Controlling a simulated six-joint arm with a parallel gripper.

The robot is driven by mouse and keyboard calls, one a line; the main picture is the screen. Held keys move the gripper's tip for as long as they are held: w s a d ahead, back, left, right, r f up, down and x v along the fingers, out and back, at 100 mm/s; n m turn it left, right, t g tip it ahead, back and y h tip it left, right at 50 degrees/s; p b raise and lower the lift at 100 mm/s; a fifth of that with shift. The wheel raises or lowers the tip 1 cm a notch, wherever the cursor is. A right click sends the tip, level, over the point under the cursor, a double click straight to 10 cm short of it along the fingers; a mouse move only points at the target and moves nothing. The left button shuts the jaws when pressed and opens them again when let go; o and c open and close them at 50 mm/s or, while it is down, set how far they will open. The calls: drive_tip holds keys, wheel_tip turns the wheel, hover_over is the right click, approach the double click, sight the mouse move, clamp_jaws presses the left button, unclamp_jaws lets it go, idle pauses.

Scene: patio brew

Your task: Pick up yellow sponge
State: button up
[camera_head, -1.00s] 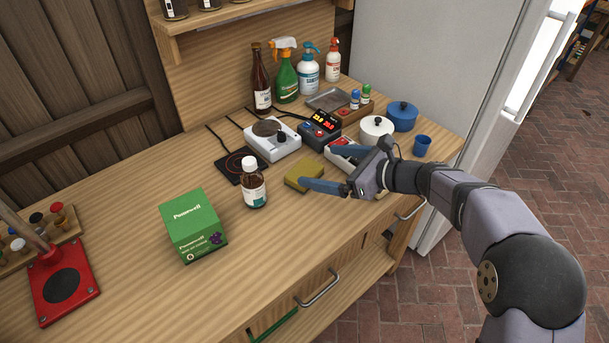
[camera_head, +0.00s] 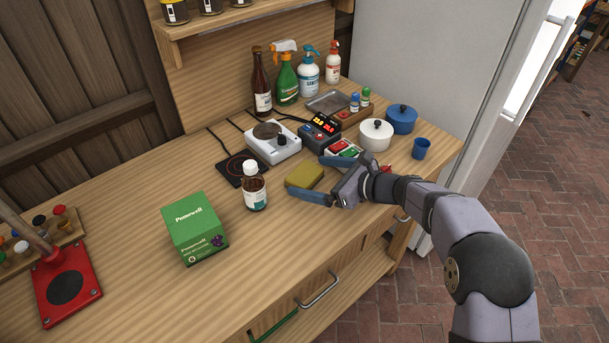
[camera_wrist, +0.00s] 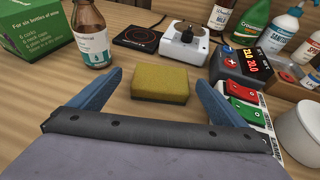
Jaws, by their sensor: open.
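The yellow sponge (camera_head: 305,175) lies flat on the wooden counter, right of the brown bottle. In the wrist view the sponge (camera_wrist: 161,83) is just beyond and between my two blue fingers. My gripper (camera_head: 308,178) is open and empty, low over the counter, with one finger on each side of the sponge's near end. In the wrist view my gripper (camera_wrist: 158,85) has clear gaps between each finger and the sponge. The far end of the sponge is free. I cannot tell whether the fingertips touch the counter.
A brown bottle (camera_head: 254,188) stands close left of the sponge, and a green box (camera_head: 195,228) is further left. A white scale-like device (camera_head: 272,142) and a dark pad (camera_head: 242,168) are behind. The front counter is clear.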

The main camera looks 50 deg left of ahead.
sight(303, 172)
drive_tip(key=shift+p+x, duration=0.5)
drive_tip(key=shift+x, duration=1.35)
drive_tip(key=shift+w+r, duration=0.1)
drive_tip(key=shift+w, duration=0.05)
drive_tip(key=shift+c, duration=0.7)
drive_tip(key=c, duration=1)
drive_tip(key=shift+r, duration=0.15)
wheel_tip(303, 172, up, 10)
drive_tip(key=shift+f+b, duration=0.1)
drive_tip(key=shift+b, duration=0.45)
